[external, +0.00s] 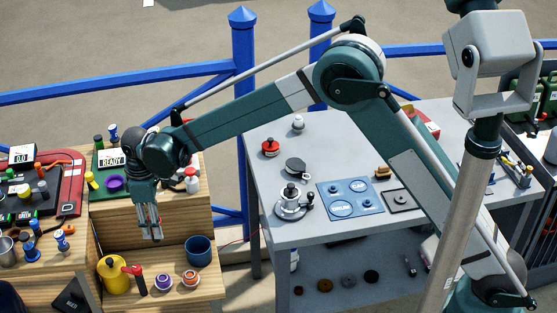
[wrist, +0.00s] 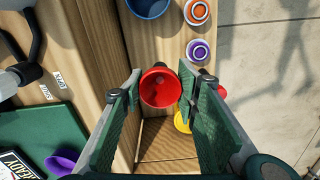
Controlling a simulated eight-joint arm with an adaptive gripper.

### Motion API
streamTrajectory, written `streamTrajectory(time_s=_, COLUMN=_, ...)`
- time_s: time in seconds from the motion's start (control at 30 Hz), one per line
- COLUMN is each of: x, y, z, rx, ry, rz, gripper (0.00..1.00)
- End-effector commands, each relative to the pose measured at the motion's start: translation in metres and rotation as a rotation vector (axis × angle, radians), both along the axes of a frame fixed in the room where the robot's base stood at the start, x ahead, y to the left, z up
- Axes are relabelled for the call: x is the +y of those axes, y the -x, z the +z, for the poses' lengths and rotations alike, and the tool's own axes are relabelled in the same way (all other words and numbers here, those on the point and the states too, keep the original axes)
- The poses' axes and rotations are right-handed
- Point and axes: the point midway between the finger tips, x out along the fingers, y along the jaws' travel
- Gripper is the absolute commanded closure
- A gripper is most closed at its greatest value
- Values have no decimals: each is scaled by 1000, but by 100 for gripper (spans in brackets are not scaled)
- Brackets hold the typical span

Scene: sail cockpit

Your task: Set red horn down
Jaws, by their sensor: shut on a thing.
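My gripper (wrist: 161,98) is shut on the red horn (wrist: 160,88), whose round, open end faces the wrist camera between the two green-padded fingers. In the external view my gripper (external: 155,236) points down over the lower wooden shelf (external: 205,293), apparently above its surface. The fingers mostly hide the horn there; only slivers of red show between them. I cannot tell the exact gap between the horn and the shelf.
On the lower shelf are a yellow kettle-like thing (external: 113,275), a red-topped thing (external: 133,270), a purple ring (external: 164,281), an orange ring (external: 190,279) and a blue cup (external: 199,250). The upper wooden top (external: 150,206) rises behind. Bare wood shows below the horn (wrist: 165,145).

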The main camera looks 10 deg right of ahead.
Motion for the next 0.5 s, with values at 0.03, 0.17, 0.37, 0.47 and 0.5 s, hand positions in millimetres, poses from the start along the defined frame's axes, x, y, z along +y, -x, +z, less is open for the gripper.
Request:
streamTrajectory(time_s=0.03, x=0, y=0, z=9, rx=0, ry=0, rz=0, gripper=82)
streamTrajectory(time_s=0.17, x=0, y=0, z=39, rx=0, ry=0, rz=0, gripper=82)
streamTrajectory(time_s=0.37, x=-1, y=0, z=103, rx=0, ry=0, rz=0, gripper=82)
streamTrajectory(time_s=0.47, x=0, y=0, z=134, rx=0, ry=0, rz=0, gripper=82)
streamTrajectory(time_s=0.5, x=0, y=0, z=145, rx=0, ry=0, rz=0, gripper=82)
